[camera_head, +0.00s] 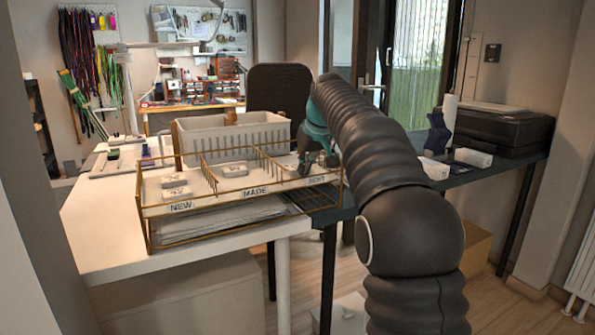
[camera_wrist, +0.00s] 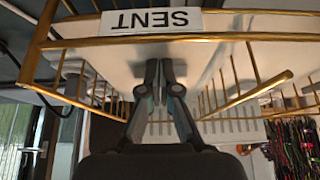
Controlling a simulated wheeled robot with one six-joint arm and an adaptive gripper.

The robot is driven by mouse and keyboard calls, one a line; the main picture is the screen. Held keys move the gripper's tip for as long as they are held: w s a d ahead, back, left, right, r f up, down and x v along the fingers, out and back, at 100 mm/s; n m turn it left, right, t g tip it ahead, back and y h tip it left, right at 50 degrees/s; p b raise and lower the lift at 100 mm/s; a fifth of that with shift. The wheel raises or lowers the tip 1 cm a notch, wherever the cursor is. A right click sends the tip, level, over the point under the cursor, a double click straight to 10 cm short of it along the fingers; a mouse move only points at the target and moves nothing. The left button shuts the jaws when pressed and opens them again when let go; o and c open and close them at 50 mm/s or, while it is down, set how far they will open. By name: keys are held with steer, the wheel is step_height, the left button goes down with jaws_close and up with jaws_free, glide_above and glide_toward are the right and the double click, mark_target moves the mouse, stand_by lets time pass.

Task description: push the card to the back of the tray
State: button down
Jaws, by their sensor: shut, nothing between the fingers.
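The tray (camera_head: 150,211) is a brass wire rack with compartments labelled NEW, MADE and SENT. My gripper (camera_head: 305,168) is shut and empty, pointing down into the SENT compartment at the right. In the wrist view its fingertips (camera_wrist: 159,66) are together at a pale surface behind the SENT label (camera_wrist: 152,21); I cannot tell whether they touch it. White cards with dark marks lie in NEW (camera_head: 175,181) and MADE (camera_head: 235,169). The gripper partly hides SENT, and I cannot make out a separate card there.
A white slatted basket (camera_head: 250,137) stands right behind the tray. Brass wire dividers and a front rail surround the gripper. Papers (camera_head: 215,222) lie in the level below. A black printer (camera_head: 503,130) and white boxes (camera_head: 473,157) are on the dark table at right.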

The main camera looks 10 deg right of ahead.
mark_target(294, 165)
steer(key=shift+w+a, duration=0.3)
steer(key=shift+w, duration=0.65)
steer(key=shift+w+a, duration=0.35)
steer(key=shift+w, duration=0.6)
steer(key=shift+w+a, duration=0.3)
steer(key=shift+w, duration=0.65)
stand_by(0.4)
stand_by(0.5)
steer(key=shift+v, duration=2.9)
steer(key=shift+s, duration=0.1)
